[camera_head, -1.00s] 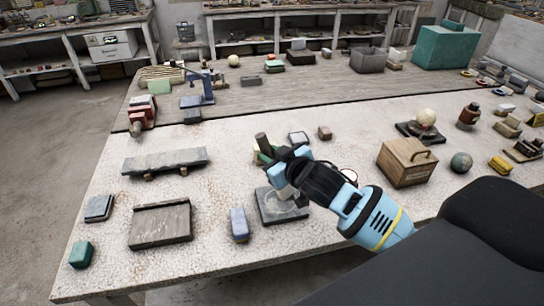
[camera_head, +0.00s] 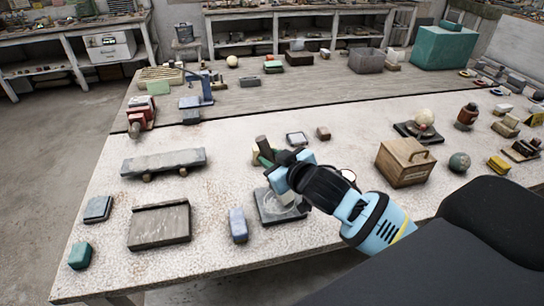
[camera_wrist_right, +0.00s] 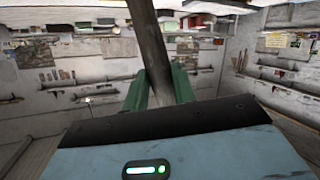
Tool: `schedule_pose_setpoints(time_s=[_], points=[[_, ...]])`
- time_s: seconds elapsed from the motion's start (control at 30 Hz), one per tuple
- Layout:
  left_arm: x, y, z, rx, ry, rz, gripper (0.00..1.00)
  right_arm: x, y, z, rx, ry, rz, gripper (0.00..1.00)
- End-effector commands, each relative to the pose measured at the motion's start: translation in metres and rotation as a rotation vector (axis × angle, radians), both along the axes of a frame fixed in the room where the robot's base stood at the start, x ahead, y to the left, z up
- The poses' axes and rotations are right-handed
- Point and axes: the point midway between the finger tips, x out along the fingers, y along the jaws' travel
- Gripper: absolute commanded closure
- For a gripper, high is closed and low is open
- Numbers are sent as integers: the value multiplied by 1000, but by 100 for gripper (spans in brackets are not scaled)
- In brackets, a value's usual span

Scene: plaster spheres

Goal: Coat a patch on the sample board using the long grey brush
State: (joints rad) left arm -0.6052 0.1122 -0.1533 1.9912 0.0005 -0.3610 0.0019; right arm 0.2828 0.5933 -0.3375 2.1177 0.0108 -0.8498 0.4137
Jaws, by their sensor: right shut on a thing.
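My right gripper (camera_head: 268,160) is shut on a dark grey-brown handle (camera_head: 263,143), which looks like the long brush. In the right wrist view the handle (camera_wrist_right: 149,50) stands between the green fingers. The brush's bristle end is hidden behind the gripper. Below and beside the gripper is a dark square plate (camera_head: 268,216) with a pale round dish or patch on it. A flat grey-brown board (camera_head: 160,226) with a raised strip along its far edge lies at the front left. It looks like the sample board, and the gripper is well to its right. My left gripper is not in view.
A long grey slab (camera_head: 163,161) on small supports lies behind the board. A blue-grey block (camera_head: 238,225) stands between board and plate. A wooden box (camera_head: 405,163) with a handle is to the right. Bare tabletop (camera_head: 215,190) lies between slab and gripper.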

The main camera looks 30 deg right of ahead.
Motion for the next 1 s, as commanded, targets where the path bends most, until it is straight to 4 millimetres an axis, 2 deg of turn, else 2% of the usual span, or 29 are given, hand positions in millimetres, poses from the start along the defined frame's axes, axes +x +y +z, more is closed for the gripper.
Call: schedule_pose_setpoints(time_s=[1.0], points=[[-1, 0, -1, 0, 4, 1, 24, -2, 1, -8, 0, -1, 0, 96]])
